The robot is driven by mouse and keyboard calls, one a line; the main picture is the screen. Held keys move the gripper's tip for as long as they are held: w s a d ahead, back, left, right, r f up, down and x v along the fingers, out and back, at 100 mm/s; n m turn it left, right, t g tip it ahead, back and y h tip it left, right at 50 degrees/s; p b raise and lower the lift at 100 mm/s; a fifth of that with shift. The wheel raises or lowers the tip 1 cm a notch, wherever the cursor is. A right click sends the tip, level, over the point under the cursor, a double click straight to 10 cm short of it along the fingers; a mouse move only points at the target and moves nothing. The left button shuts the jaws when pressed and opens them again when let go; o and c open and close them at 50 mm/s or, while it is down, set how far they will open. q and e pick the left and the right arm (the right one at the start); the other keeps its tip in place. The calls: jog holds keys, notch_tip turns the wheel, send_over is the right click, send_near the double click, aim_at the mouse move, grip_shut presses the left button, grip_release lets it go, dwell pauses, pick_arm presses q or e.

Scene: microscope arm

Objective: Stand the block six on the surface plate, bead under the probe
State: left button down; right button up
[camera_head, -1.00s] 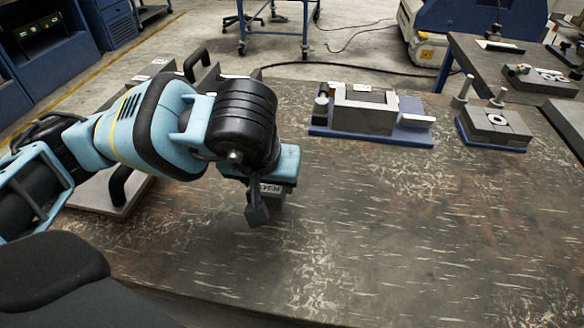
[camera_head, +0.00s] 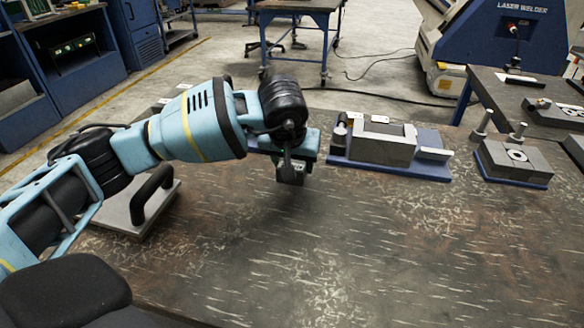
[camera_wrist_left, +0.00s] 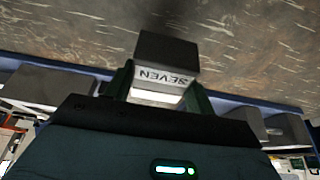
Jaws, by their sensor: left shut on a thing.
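My left gripper (camera_head: 290,170) is shut on a small dark grey block (camera_wrist_left: 166,58) and holds it above the table. In the left wrist view the block sits between the two fingers, and its pale face carries upside-down lettering that reads SEVEN. No block marked six can be made out. No bead or probe can be made out. My right gripper is not in view.
A blue-based fixture with a grey block (camera_head: 383,146) stands just right of my left gripper. A second blue-based fixture with upright posts (camera_head: 512,162) stands farther right. The front and middle of the worn table (camera_head: 350,250) are clear.

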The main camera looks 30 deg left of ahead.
pick_arm(q)
jog(key=shift+w+r, duration=0.1)
jog(key=shift+r, duration=0.05)
jog(key=shift+f, duration=1.75)
jog(key=shift+f, duration=0.1)
jog(key=c, duration=0.5)
grip_release()
jog(key=shift+f, duration=0.15)
